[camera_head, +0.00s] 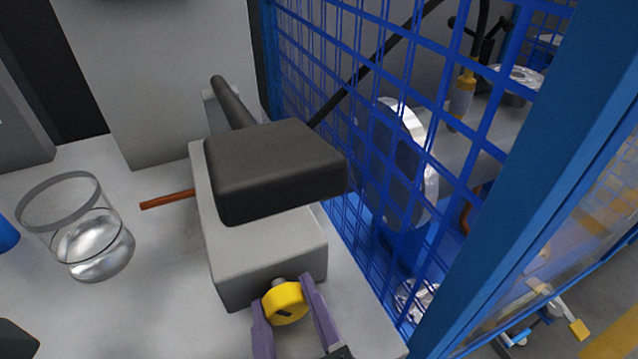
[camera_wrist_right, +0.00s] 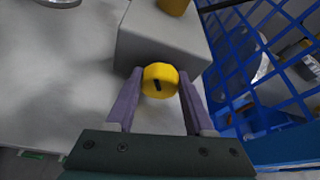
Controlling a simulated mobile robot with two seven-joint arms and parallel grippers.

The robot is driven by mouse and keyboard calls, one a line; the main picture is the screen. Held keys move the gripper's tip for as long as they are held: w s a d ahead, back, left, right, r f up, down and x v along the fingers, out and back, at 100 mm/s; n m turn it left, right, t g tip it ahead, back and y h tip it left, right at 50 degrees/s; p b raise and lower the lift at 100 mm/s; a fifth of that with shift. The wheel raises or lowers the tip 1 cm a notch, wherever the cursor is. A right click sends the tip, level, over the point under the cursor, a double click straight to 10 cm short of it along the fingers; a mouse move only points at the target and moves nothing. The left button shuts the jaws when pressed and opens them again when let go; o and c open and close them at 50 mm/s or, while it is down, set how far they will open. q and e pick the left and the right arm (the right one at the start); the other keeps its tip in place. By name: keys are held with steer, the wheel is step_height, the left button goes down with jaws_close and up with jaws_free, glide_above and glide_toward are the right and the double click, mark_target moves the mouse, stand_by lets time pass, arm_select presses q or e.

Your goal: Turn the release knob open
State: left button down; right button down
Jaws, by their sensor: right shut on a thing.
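The yellow release knob (camera_head: 288,303) sits on the near face of a grey box (camera_head: 268,255) on a short grey shaft. It also shows in the wrist view (camera_wrist_right: 160,80), with a dark slanted mark on its front. My right gripper (camera_head: 281,292) has its two purple fingers on either side of the knob, shut on it; they also straddle it in the wrist view (camera_wrist_right: 158,84). Whether the knob is turned open cannot be told. My left gripper is not in view.
A blue mesh fence (camera_head: 345,130) with a thick blue post (camera_head: 535,170) stands close on the right. A glass jar (camera_head: 75,225) and a copper-coloured rod (camera_head: 166,199) are to the left. The pale tabletop (camera_head: 160,290) is clear in front.

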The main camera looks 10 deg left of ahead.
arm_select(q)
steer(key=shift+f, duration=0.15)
arm_select(e)
steer(key=shift+n, duration=0.3)
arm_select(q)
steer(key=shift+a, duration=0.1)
arm_select(e)
steer(key=shift+c, duration=1.4)
jaws_free()
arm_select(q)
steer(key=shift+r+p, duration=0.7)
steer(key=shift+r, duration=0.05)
arm_select(e)
steer(key=v, duration=1)
steer(key=shift+a+f, duration=0.1)
